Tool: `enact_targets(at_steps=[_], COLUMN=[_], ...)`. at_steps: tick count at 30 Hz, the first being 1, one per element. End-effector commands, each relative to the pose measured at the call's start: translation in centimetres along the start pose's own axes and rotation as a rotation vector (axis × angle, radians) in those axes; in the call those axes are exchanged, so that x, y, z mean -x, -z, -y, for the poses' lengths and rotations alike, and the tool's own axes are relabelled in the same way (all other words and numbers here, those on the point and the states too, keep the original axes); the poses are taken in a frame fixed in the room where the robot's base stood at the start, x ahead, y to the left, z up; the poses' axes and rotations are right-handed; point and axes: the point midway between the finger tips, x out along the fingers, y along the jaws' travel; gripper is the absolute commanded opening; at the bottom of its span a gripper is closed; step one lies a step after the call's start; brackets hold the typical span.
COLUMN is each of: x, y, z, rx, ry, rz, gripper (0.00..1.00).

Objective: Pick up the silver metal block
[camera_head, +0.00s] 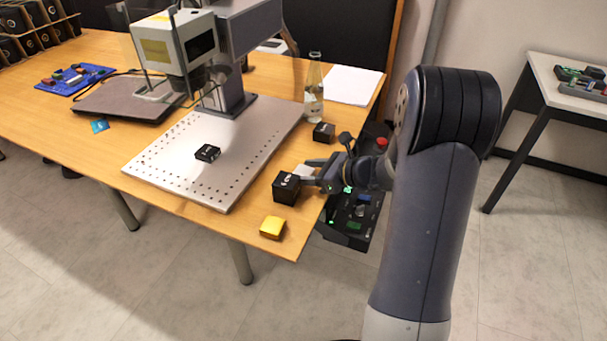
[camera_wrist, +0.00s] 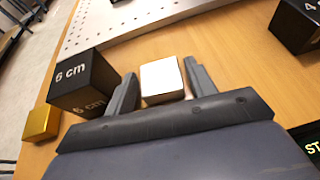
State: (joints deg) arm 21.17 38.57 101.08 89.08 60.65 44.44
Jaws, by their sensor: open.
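The silver metal block (camera_wrist: 161,79) looks bright, almost white, in the wrist view. It sits on the wooden table between the two fingers of my gripper (camera_wrist: 158,82). The fingers are open, one on each side of it, with a small gap visible at least on the left. In the head view the silver block (camera_head: 303,170) shows as a pale patch, partly hidden by my gripper (camera_head: 312,173), near the table's right edge. A black "6 cm" block (camera_wrist: 82,85) stands just left of the left finger; it also shows in the head view (camera_head: 286,188).
A gold block (camera_head: 272,227) lies near the table's front corner. Another black block (camera_head: 324,132) and a glass bottle (camera_head: 314,90) stand behind my gripper. The perforated metal plate (camera_head: 165,165) of the laser marker lies to the left, with a small black block (camera_head: 207,153) on it.

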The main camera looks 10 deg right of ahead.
Motion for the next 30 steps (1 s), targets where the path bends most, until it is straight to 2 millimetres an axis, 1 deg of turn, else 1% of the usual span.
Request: enact_targets(at_steps=[2, 15, 23, 26, 30], x=[0.0, 0.1, 0.2, 0.6, 1.7], y=[0.0, 0.0, -0.3, -1.3, -4.0], z=[0.0, 0.0, 0.0, 0.0, 0.0], rx=[0.000, 0.000, 0.001, 0.003, 0.005], ry=[0.000, 0.000, 0.000, 0.000, 0.001], rz=[0.000, 0.000, 0.000, 0.001, 0.002], gripper=[0.53, 0.18, 0.17, 0.17, 0.17])
